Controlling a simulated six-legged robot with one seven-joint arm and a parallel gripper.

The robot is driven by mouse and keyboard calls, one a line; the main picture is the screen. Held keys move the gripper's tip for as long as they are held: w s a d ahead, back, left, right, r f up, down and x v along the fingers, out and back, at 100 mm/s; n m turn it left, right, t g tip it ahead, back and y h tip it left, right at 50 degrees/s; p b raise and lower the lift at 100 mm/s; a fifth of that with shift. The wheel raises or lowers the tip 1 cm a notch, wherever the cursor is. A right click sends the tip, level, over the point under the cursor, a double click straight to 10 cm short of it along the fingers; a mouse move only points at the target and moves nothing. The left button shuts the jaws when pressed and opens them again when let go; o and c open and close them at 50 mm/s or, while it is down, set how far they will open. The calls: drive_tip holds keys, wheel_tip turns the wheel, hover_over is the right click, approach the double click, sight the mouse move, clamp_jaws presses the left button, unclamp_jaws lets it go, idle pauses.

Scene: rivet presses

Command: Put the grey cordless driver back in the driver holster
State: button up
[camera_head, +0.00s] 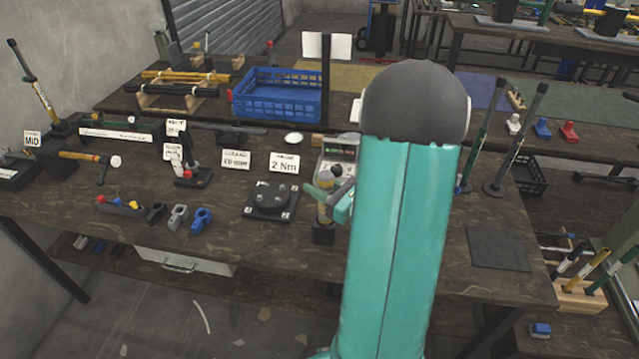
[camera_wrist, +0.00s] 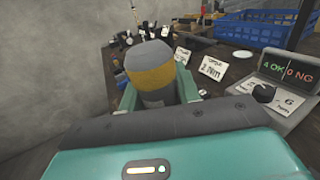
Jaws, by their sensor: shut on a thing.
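The grey cordless driver (camera_head: 326,184), with a yellow band, stands about upright near the front of the workbench, left of my teal arm. In the wrist view the driver (camera_wrist: 150,66) is large and fills the gap between the teal fingers. My gripper (camera_head: 328,199) is shut on it; its fingers also show in the wrist view (camera_wrist: 158,86). A small black block shape (camera_head: 323,236) shows right under the driver. I cannot tell whether it is the driver's foot or the holster. No other holster is clearly recognisable.
A dark plate with a round fixture (camera_head: 270,199) stands just left of the driver, with a "2 Nm" card (camera_head: 284,164) behind it. A control box with dial (camera_wrist: 273,92) is close on the right. Small coloured blocks (camera_head: 178,218) lie further left. A blue crate (camera_head: 278,96) stands behind.

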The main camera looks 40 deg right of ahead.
drive_tip(key=shift+f, duration=0.15)
drive_tip(key=o, duration=1.3)
drive_tip(key=shift+c, duration=0.2)
drive_tip(key=shift+f, duration=0.1)
drive_tip(key=shift+s, duration=0.1)
drive_tip(key=v, duration=1.3)
drive_tip(key=shift+s, duration=0.35)
